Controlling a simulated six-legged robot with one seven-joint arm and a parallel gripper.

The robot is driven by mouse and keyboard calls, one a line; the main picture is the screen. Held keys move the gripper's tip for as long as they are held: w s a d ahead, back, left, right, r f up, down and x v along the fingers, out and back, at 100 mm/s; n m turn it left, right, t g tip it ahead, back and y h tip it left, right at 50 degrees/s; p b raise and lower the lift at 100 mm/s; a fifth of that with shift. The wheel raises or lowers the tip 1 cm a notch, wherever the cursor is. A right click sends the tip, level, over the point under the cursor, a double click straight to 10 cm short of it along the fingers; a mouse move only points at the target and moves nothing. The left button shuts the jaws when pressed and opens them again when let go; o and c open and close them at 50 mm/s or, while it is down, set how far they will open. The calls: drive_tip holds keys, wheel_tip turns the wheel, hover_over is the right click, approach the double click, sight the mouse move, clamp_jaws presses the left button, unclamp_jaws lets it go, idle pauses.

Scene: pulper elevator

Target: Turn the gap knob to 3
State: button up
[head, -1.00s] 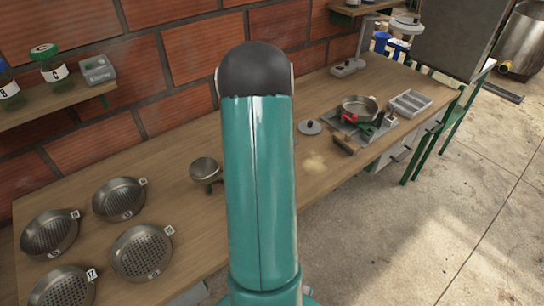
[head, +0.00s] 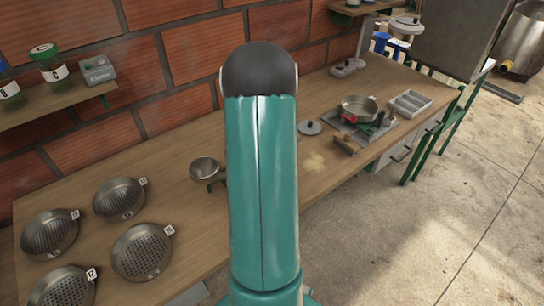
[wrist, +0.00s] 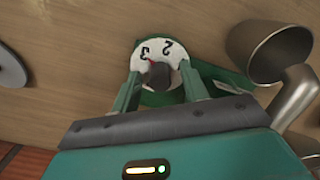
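In the wrist view, the gap knob (wrist: 159,75) is a dark grey cap in the middle of a round white dial (wrist: 178,52). The digits 3 and 2 show on the dial, and a red mark sits at the knob's upper left, beside the 3. My gripper (wrist: 159,72) has its two green fingers spread on either side of the knob, reaching over the dial's edges. A gap appears between the knob and each finger. The knob's lower side is partly hard to see. In the head view, my arm hides the knob and gripper.
A metal cup (wrist: 268,48) with a curved tube stands close to the right finger; it also shows in the head view (head: 206,169). Several perforated pans (head: 142,251) lie at the left of the wooden bench (head: 85,190). A pan (head: 358,108) and a grey tray (head: 411,103) sit at the right.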

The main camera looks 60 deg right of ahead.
wheel_tip(320, 180, up, 14)
idle(0.7)
drive_tip(key=shift+f, duration=0.15)
drive_tip(key=w+a+r+t, duration=0.1)
drive_tip(key=w+a+r, duration=0.25)
drive_tip(key=a, duration=0.55)
drive_tip(key=w+a+r+t+h, duration=0.1)
drive_tip(key=w+a+r, duration=0.25)
drive_tip(key=a, duration=0.55)
drive_tip(key=w+a+r+t, duration=0.1)
drive_tip(key=w+a+r, duration=0.3)
drive_tip(key=a, duration=0.5)
drive_tip(key=s+a+t, duration=0.1)
drive_tip(key=s+a, duration=0.2)
drive_tip(key=a, duration=0.8)
drive_tip(key=s+a+t+y, duration=0.1)
drive_tip(key=s+a, duration=0.3)
drive_tip(key=a, duration=0.7)
drive_tip(key=shift+a+m+t, duration=0.2)
drive_tip(key=shift+m+t, duration=0.1)
drive_tip(key=shift+m, duration=0.1)
